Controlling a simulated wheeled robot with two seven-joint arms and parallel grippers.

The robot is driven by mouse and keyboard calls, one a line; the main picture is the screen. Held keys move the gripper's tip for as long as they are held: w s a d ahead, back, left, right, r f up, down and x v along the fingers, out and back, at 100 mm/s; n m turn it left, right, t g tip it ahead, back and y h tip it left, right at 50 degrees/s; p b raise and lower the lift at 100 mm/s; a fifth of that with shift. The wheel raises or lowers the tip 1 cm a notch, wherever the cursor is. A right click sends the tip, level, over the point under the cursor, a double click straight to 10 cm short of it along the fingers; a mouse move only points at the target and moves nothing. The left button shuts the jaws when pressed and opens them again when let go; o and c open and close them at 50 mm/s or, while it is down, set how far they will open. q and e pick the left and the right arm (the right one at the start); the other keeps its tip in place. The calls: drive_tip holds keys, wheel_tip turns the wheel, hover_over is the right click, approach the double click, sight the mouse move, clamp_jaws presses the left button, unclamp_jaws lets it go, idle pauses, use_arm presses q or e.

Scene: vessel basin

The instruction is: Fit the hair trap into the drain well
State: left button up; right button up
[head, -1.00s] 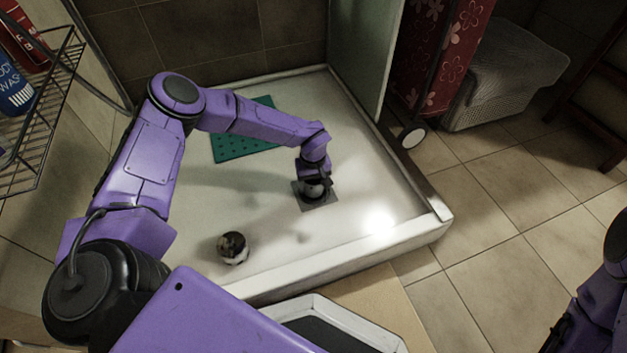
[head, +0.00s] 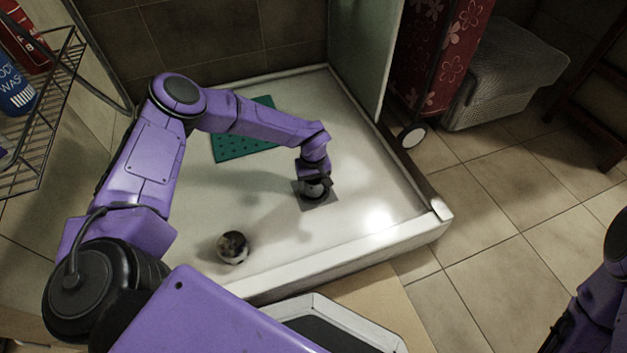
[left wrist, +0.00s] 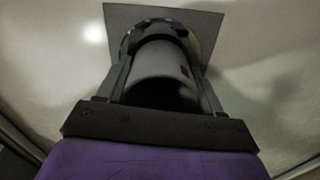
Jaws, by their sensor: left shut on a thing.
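My left gripper (head: 315,190) points down over the square grey drain plate (head: 327,202) in the white shower tray. It is shut on the hair trap, a dark grey cylinder (left wrist: 158,72) that sits between the two fingers in the left wrist view. The drain plate (left wrist: 205,22) lies beyond it there, with part of a round well rim (left wrist: 127,42) showing around the trap's far end. The trap lines up roughly with the well. I cannot tell how deep its end is, as the gripper and the trap hide the opening. My right gripper is out of view.
A green perforated mat (head: 240,146) lies at the back left. The tray's raised rim (head: 400,245) and a glass panel (head: 365,55) bound the right side. A wire rack (head: 45,110) hangs at left.

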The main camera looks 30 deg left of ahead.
use_arm(q)
drive_tip(key=shift+p, duration=0.3)
idle(0.5)
drive_tip(key=shift+f, duration=0.15)
idle(0.3)
drive_tip(key=shift+f+b, duration=0.35)
drive_tip(key=shift+b, duration=0.05)
drive_tip(key=o, duration=1.2)
